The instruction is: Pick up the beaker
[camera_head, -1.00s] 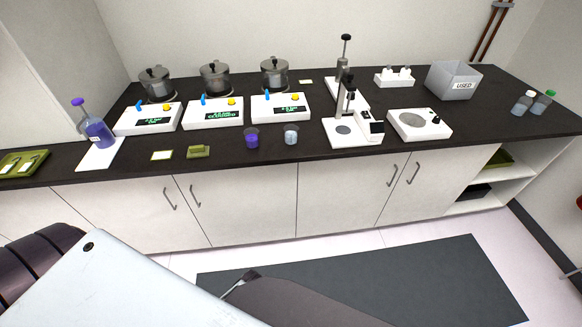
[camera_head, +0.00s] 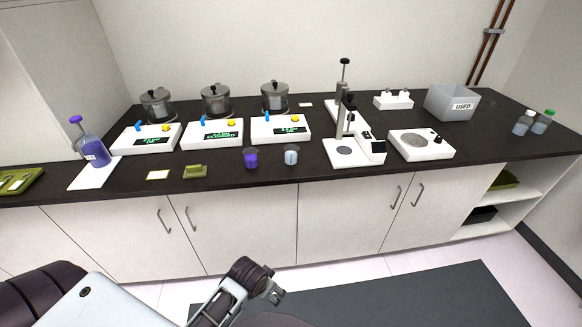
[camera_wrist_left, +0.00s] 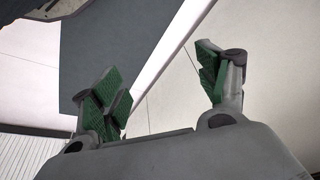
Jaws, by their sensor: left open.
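Two small beakers stand upright near the front edge of the black counter: one with purple content (camera_head: 250,158), one with pale bluish content (camera_head: 291,155). Which one the task means, I cannot tell. My left gripper (camera_wrist_left: 160,82) is open in the left wrist view, its green-padded fingers spread with nothing between them. Floor, a dark mat and a pale cabinet front show beyond it; no beaker is in that view. In the head view a dark jointed part of my arm is at the bottom centre, below and in front of the counter. My right gripper is not identifiable.
The black counter (camera_head: 330,182) has several white devices behind the beakers. A purple-capped bottle (camera_head: 95,152) stands further left. A grey "USED" bin (camera_head: 450,103) is at right.

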